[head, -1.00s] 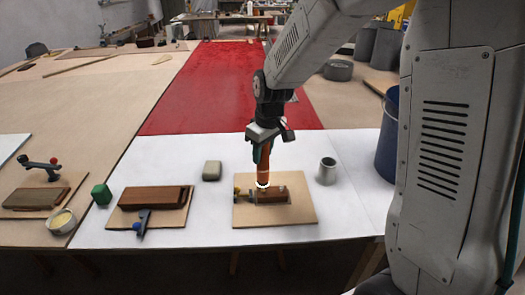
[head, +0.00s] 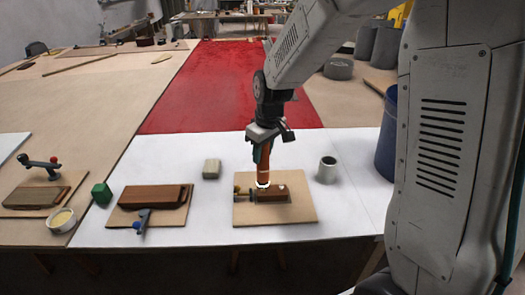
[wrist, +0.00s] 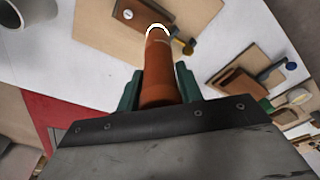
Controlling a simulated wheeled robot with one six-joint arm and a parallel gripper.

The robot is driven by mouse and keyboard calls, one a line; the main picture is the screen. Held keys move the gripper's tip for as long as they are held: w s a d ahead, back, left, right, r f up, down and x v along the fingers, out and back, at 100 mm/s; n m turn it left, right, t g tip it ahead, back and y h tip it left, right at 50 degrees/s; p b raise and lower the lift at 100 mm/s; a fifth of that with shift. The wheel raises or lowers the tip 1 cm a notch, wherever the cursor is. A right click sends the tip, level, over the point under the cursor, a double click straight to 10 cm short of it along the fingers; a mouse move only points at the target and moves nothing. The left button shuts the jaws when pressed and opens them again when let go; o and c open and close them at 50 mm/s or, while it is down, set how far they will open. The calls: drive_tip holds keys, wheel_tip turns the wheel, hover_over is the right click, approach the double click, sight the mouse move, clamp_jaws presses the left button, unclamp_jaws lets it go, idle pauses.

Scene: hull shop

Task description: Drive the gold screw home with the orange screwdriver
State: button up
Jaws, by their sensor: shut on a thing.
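The orange screwdriver (head: 263,165) is upright in my gripper (head: 262,150). My gripper is shut on its handle; in the wrist view the green fingers (wrist: 158,88) close on both sides of the handle (wrist: 160,70). The screwdriver's lower end, with a white ring, is over the dark wooden block (head: 270,196) on the right-hand board (head: 300,212). The block also shows in the wrist view (wrist: 136,13). A small pale round spot is on the block beside the tool. The gold screw and the tip are hidden, so I cannot tell whether they touch.
A clamp with a yellowish knob (head: 238,190) is at the block's left.

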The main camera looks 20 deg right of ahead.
drive_tip(key=shift+r, duration=3.5)
